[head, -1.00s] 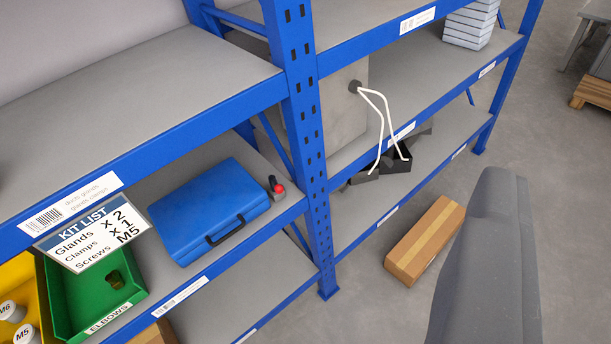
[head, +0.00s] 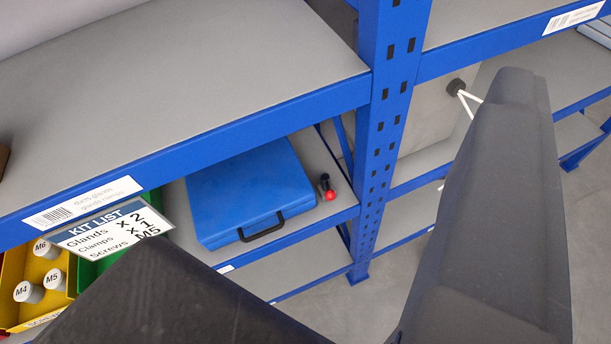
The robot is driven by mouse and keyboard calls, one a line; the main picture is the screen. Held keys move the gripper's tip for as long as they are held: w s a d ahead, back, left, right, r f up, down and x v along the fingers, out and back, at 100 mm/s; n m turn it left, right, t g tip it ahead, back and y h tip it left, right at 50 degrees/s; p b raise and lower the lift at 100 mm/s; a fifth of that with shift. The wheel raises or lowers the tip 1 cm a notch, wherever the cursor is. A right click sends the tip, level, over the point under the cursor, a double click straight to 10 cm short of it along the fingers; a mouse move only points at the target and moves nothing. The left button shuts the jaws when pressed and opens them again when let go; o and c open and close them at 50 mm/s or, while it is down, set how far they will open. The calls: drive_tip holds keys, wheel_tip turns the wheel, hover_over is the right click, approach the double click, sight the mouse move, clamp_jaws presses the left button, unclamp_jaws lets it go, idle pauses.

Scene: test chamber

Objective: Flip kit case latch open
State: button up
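The kit case is a closed blue case (head: 245,185) lying flat on the middle shelf, under the upper shelf's front beam. Its black handle (head: 262,228) is on the front side, facing me. I cannot make out a latch on it at this size. Dark parts of my arm cross the lower middle and the right of the view. I cannot pick out gripper fingers there, and nothing of mine visibly touches the case.
A small red and black item (head: 327,188) stands right of the case. A blue upright (head: 385,120) is farther right. A KIT LIST sign (head: 112,228) hangs at left, before green (head: 98,272) and yellow bins (head: 12,275). The upper shelf (head: 190,75) overhangs the case.

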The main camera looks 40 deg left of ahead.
drive_tip(key=shift+w+a, duration=0.1)
drive_tip(key=shift+w, duration=0.2)
